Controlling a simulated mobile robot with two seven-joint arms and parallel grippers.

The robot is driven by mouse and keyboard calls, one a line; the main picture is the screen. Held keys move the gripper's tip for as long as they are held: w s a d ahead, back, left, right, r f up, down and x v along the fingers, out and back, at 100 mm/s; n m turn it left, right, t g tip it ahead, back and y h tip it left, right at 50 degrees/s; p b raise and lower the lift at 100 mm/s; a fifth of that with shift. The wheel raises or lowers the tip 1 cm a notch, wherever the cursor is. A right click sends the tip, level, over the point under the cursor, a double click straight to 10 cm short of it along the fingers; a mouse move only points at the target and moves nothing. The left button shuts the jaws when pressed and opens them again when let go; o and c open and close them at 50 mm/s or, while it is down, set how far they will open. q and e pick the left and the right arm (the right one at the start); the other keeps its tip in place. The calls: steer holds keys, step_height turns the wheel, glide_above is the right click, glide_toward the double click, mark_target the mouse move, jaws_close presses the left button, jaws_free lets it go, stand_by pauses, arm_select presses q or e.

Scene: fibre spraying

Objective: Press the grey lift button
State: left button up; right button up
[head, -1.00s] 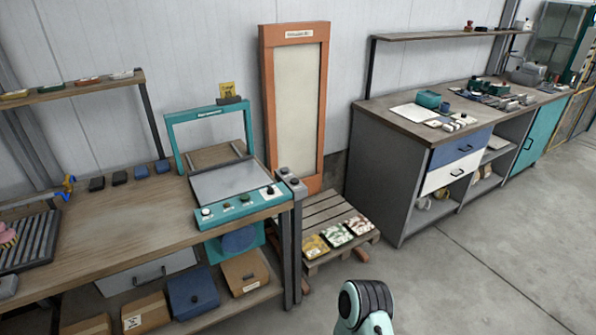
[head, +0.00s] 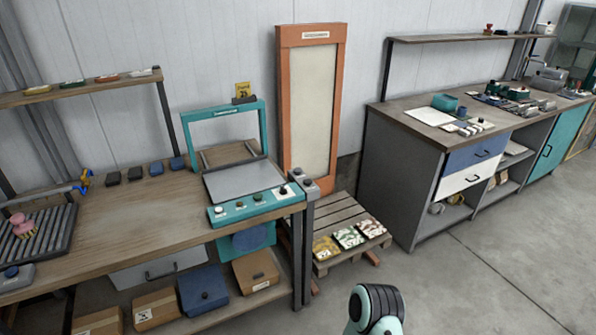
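A teal machine frame (head: 196,128) stands at the right end of the near wooden bench. Its sloping teal front panel (head: 222,216) carries several small round buttons and a dark knob (head: 283,190). At the panel's right end, a grey post (head: 311,225) is topped by a small box with a round grey button (head: 307,182); this looks like the lift button, but its label is too small to read. Neither of my grippers is in view. Only a dark ribbed, mint-coloured part of my arm shows at the bottom, apart from the bench and post.
A tall orange-framed panel (head: 283,100) leans on the wall behind a low pallet (head: 330,213) bearing several patterned pieces. A grey workbench (head: 400,190) stands at the right. Boxes (head: 203,291) fill the near bench's lower shelf. Grey floor (head: 480,275) is open at the right front.

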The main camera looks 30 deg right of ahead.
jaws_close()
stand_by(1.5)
